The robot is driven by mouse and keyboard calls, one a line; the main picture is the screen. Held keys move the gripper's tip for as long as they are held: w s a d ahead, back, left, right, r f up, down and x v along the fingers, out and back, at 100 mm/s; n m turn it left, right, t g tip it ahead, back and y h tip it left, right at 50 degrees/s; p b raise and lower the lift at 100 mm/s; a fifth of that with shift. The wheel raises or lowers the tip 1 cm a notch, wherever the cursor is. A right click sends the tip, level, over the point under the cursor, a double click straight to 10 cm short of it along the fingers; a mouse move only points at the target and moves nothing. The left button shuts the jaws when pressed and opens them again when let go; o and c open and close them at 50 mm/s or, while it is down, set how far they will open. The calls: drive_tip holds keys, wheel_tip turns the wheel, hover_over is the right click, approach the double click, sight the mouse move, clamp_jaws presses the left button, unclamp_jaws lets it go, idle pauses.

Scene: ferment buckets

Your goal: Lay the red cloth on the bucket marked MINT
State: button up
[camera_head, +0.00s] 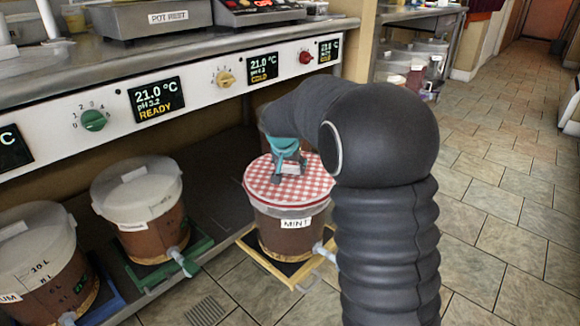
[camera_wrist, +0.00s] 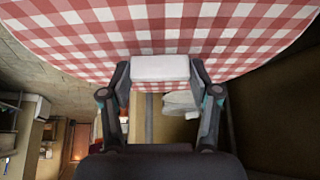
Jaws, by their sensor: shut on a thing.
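The red and white checked cloth (camera_head: 262,186) is spread over the top of the bucket marked MINT (camera_head: 279,235), its edge reaching around the rim. The label faces me, below the cloth. My gripper (camera_head: 288,166) is over the middle of the cloth, shut on a pale block at the cloth. In the wrist view, the white block (camera_wrist: 160,68) sits between the two fingertips, with the cloth (camera_wrist: 200,25) spread beyond it. I cannot tell if the cloth rests fully on the lid.
The MINT bucket stands in a yellow frame (camera_head: 262,263) with a tap at lower right. A lidded bucket (camera_head: 140,210) in a green frame and another (camera_head: 35,255) in a blue one stand left. A control panel (camera_head: 200,90) overhangs behind. Tiled floor (camera_head: 490,230) is open at right.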

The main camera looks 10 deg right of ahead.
idle(0.4)
drive_tip(key=o, duration=1.4)
drive_tip(key=shift+r, duration=0.1)
drive_tip(key=shift+r+p, duration=2.1)
drive_tip(key=shift+r, duration=1.3)
